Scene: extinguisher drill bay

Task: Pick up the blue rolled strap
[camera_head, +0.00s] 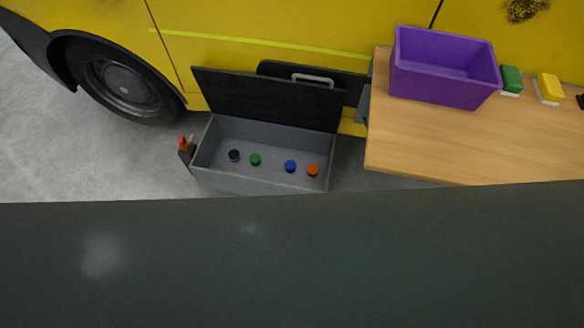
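A small round blue item (291,166), which looks like the blue rolled strap, lies on the floor of an open grey box (215,181) beside the yellow vehicle. It is between a green round item (255,159) and an orange one (313,170), close to the orange one. A black round item (235,155) lies farther left in the same box. The blue item is too small to tell its exact form. Neither of my grippers is in view.
The box's dark lid (265,98) stands raised behind it. A red-tipped part (183,143) is at its left end. A wooden table (430,145) to the right bears a purple bin (445,85), a green block (511,79) and a yellow block (549,87). A large dark surface fills the lower picture.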

